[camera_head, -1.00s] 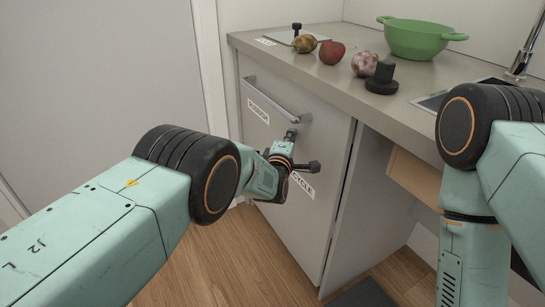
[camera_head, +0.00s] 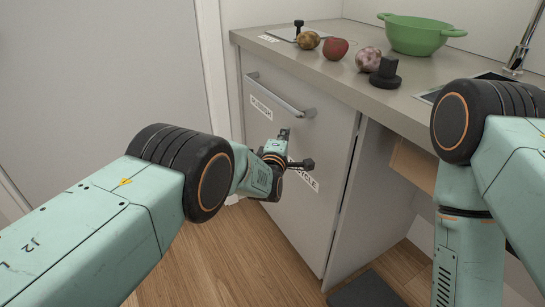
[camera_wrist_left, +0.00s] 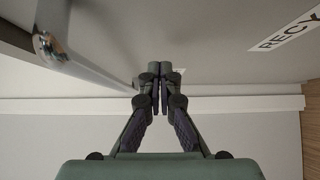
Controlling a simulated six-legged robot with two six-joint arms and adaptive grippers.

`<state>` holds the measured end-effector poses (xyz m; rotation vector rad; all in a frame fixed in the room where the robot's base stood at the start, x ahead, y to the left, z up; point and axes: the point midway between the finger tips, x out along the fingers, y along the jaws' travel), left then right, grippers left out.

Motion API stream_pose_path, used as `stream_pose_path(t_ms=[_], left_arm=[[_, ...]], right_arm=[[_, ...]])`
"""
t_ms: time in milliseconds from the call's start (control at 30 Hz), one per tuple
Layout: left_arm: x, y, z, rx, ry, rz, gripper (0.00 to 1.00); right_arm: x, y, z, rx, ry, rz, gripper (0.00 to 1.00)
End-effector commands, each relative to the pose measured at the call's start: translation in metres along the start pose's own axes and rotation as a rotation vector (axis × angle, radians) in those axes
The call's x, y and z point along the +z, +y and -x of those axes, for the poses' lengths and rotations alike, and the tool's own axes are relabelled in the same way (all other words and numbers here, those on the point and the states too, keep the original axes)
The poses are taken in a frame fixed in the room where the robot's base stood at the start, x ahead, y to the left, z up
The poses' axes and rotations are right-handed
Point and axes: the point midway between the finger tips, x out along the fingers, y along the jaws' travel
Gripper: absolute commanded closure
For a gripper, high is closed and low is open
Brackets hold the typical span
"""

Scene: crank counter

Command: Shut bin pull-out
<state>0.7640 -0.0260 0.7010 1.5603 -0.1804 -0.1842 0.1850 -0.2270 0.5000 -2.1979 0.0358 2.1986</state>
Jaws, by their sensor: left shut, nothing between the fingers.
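The bin pull-out (camera_head: 322,160) has a light grey front under the counter, with a metal bar handle (camera_head: 280,96) and two white labels. I cannot tell whether its front is flush with the cabinet. My left gripper (camera_head: 284,134) is shut and empty, just below the handle's right end and close to the front; I cannot tell whether it touches. In the left wrist view the fingertips (camera_wrist_left: 160,72) are together beside the handle (camera_wrist_left: 85,62), which they do not hold. My right arm comes in from the right, its gripper out of view.
The counter (camera_head: 330,72) holds a green colander (camera_head: 417,38), a potato (camera_head: 308,40), a red fruit (camera_head: 335,49), a garlic-like bulb (camera_head: 368,59) and a black knob-shaped thing (camera_head: 385,75). A dark mat (camera_head: 367,290) lies on the wooden floor. A white wall is at left.

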Motion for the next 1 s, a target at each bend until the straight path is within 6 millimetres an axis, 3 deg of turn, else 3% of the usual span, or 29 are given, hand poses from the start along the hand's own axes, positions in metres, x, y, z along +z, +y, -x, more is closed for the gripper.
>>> stream_pose_path(t_ms=[367,1000], left_arm=[[0.001,0.002,0.02,-0.002,0.0,0.0,1.0],[-0.001,0.001,0.075,-0.003,0.0,0.0,1.0]], right_arm=[[0.0,0.0,0.016,0.0,0.0,0.0,0.6],[0.0,0.0,0.049,0.0,0.0,0.0,0.6]])
